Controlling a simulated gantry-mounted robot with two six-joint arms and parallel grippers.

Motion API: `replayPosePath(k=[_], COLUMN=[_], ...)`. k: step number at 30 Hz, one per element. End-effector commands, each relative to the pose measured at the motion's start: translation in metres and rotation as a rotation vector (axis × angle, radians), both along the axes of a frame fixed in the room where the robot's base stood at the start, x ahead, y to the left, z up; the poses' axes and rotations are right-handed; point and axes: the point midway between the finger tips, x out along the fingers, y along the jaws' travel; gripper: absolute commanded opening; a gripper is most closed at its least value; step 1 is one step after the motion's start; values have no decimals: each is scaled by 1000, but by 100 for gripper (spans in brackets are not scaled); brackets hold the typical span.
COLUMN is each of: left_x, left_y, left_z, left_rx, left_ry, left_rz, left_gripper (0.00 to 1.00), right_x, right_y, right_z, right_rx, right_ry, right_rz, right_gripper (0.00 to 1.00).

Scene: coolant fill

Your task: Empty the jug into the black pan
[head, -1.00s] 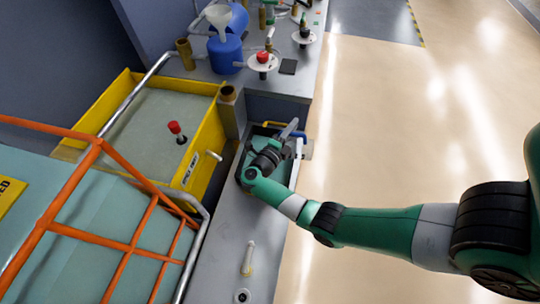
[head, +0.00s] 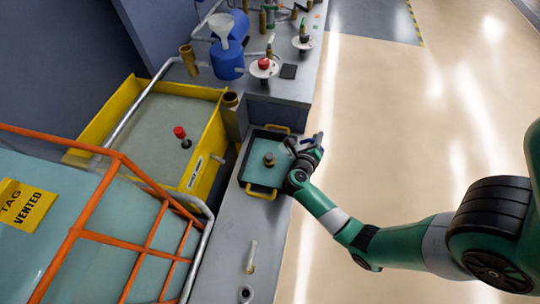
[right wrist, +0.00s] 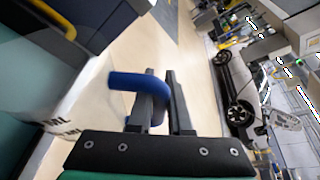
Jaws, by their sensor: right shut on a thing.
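The black pan (head: 247,165) has yellow handles and a flat teal surface inside. A small dark and brass fitting (head: 269,159) stands in its middle. My right gripper (head: 305,146) is at the pan's right side, shut on a blue handle. In the right wrist view the blue handle (right wrist: 135,82) passes between the fingers (right wrist: 165,100). A pale see-through body with dark lettering at the left looks like the jug (right wrist: 65,105). In the head view the jug is small and mostly merged with the gripper. Its contents cannot be made out. My left gripper is not in view.
A yellow tank (head: 205,150) with a red-topped knob (head: 180,132) lies left of the pan. Orange rails (head: 110,210) stand in front. A blue container with a funnel (head: 226,58) and a red-topped fitting (head: 263,64) stand on the grey bench behind. Open floor lies to the right.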

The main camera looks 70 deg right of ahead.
Motion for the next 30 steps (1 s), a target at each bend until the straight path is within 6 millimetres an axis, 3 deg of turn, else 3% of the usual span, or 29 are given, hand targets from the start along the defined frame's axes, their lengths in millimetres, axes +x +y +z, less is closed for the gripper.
replayPosePath(k=[1,2,12,16,18,21,30], left_x=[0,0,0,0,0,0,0], left_y=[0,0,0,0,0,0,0], left_z=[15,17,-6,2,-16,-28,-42], left_rx=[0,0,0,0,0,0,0], left_ry=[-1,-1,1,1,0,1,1], left_rz=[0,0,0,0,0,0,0], left_gripper=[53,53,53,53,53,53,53], right_x=[-9,-15,-47,-62,-61,-63,-66], right_y=[-2,-3,-11,-14,-15,-15,-16], right_z=[7,3,-50,-53,-74,-88,-107], right_rx=[21,35,111,151,159,171,190], right_ry=[-73,-132,-449,-623,-656,-703,-784], right_rz=[-5,-5,-5,-9,-4,-4,0], right_gripper=[0,0,0,0,0,0,0])
